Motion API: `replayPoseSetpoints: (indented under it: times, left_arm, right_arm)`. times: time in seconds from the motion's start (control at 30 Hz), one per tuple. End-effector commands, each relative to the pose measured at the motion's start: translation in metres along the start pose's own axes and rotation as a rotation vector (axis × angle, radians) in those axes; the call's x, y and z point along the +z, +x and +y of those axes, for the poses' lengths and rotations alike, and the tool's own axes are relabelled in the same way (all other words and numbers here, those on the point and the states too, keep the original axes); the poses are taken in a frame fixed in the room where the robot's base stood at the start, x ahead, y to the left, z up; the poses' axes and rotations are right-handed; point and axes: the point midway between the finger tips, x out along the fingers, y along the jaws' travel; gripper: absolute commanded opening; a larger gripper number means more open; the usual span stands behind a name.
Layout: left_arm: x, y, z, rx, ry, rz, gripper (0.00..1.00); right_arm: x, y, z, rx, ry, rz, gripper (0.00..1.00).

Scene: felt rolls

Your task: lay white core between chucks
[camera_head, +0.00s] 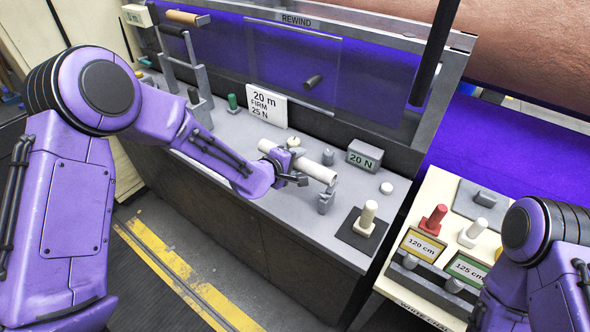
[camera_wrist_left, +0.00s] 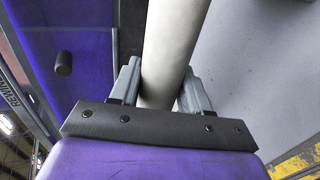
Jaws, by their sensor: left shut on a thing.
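The white core (camera_head: 316,168) is a pale tube above the grey bench, lying slantwise from upper left to lower right. My left gripper (camera_head: 291,172) is shut around it. In the left wrist view the core (camera_wrist_left: 168,50) passes between the two grey fingers of the gripper (camera_wrist_left: 160,92). A grey upright chuck (camera_head: 326,198) stands under the core's right end; I cannot tell whether they touch. I cannot make out a second chuck near the left end, where my gripper and arm cover part of the bench. My right gripper is outside the view.
Behind the core stand a "20 m FIRM 25 N" sign (camera_head: 266,104) and a "20 N" box (camera_head: 364,156). A white peg on a black pad (camera_head: 358,240) is to the right. A cream panel (camera_head: 445,185) holds red and white pegs. Grey posts (camera_head: 198,112) stand left.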

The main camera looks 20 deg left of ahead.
Motion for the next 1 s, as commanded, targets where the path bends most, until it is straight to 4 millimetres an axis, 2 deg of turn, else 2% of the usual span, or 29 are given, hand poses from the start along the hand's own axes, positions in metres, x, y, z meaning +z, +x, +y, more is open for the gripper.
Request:
replayPoseSetpoints:
  times: [0.6, 1.0]
  left_arm:
    - [0.0, -0.015, 0.03, 0.001, -0.001, 0.0, 0.0]
    - [0.0, -0.015, 0.031, 0.001, 0.0, 0.0, 0.0]
  right_arm:
    - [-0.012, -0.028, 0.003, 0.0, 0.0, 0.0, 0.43]
    - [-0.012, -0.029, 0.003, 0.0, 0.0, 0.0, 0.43]
